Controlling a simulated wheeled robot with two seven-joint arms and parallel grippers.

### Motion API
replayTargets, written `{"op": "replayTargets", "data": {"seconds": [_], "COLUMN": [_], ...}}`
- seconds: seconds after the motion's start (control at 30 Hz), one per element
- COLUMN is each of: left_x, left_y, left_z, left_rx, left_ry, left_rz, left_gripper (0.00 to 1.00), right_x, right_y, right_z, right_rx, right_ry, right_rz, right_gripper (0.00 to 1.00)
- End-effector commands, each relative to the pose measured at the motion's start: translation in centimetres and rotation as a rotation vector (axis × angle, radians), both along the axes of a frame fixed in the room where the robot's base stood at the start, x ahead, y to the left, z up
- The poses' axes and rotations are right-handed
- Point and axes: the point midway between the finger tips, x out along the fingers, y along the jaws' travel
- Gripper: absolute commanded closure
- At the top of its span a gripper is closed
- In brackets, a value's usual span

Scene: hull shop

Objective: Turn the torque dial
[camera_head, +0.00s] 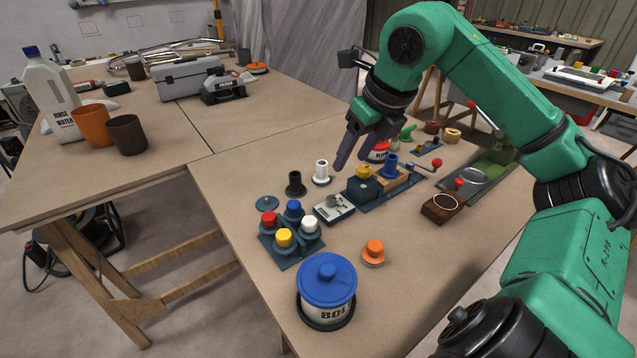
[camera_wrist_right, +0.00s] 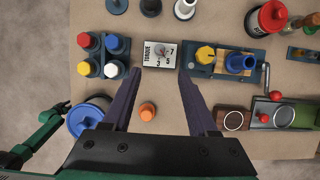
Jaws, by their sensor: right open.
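The torque dial (camera_head: 334,207) is a small pale box with a dark base and a grey knob, lying on the workbench. In the right wrist view the torque dial (camera_wrist_right: 160,56) shows its TORQUE label, numbers and a small red mark at the knob. My right gripper (camera_head: 352,160) is open and empty, its two dark purple fingers pointing down above the bench, apart from the dial. In the right wrist view its fingertips (camera_wrist_right: 160,72) frame the near side of the dial.
A rack of coloured caps (camera_head: 285,252) stands left of the dial, and a yellow-knobbed fixture (camera_head: 365,183) close on its right. Black (camera_head: 295,184) and white (camera_head: 321,173) pegs stand behind. An orange knob (camera_head: 373,252) and blue-lidded jar (camera_head: 327,290) are in front.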

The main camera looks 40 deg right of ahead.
Motion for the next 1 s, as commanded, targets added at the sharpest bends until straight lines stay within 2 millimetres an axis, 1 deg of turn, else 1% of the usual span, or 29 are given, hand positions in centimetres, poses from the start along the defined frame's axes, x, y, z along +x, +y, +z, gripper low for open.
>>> {"op": "replayTargets", "data": {"seconds": [0.07,0.17,0.4,0.47,0.5,0.6,0.73,0.97,1.0], "left_x": [-0.4,-0.9,-0.5,-0.6,-0.6,-0.5,-0.5,-0.4,-0.4], "left_y": [0.0,0.1,0.0,0.1,0.1,0.1,0.1,0.1,0.1], "left_z": [-0.1,-0.3,0.2,0.7,0.9,2.0,2.3,2.2,2.2], "left_rx": [0.0,0.002,-0.001,0.001,0.001,0.002,0.002,0.002,0.002], "left_ry": [0.007,0.018,0.006,0.008,0.009,0.008,0.008,0.007,0.007], "left_rz": [0.001,0.002,0.002,0.001,0.001,0.001,0.001,0.001,0.001], "left_gripper": [0.51,0.51,0.51,0.51,0.51,0.51,0.51,0.51,0.51], "right_x": [0.3,0.9,3.3,3.9,4.2,5.0,5.4,5.4,5.4], "right_y": [0.0,0.1,0.0,-0.1,0.0,-0.1,-0.1,-0.1,-0.1], "right_z": [-0.7,-2.6,-8.4,-9.7,-10.6,-11.6,-13.0,-13.4,-13.4], "right_rx": [0.002,0.003,0.003,0.0,0.001,0.004,0.001,0.001,0.001], "right_ry": [0.002,0.005,0.006,0.007,0.006,0.0,0.0,0.0,0.0], "right_rz": [0.001,0.002,0.001,0.0,0.001,-0.001,0.001,0.001,0.001], "right_gripper": [0.41,0.41,0.41,0.41,0.41,0.41,0.41,0.41,0.45]}}
